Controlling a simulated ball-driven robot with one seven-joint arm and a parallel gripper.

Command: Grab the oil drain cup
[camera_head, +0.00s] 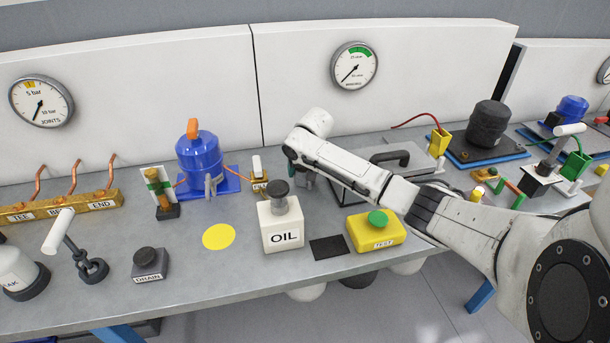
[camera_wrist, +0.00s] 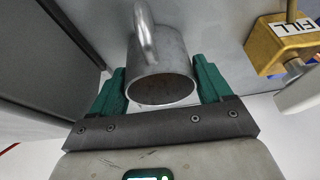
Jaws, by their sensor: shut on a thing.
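The oil drain cup (camera_wrist: 160,88) is a grey metal cup with a looped handle at the top of the wrist view. Its round open mouth faces the wrist camera, and the inside looks brownish. My gripper (camera_wrist: 162,82) has its green fingers on either side of the cup and is shut on it. In the camera_head view my gripper (camera_head: 306,178) is at the end of my arm, behind the OIL container, low over the bench. The cup is mostly hidden there by my arm.
A brass block marked FILL (camera_wrist: 282,42) is close to the right of the cup. The white OIL container (camera_head: 282,226) and yellow TEST box (camera_head: 376,232) stand in front. A blue compressor (camera_head: 200,160) stands left. A yellow disc (camera_head: 219,237) lies clear.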

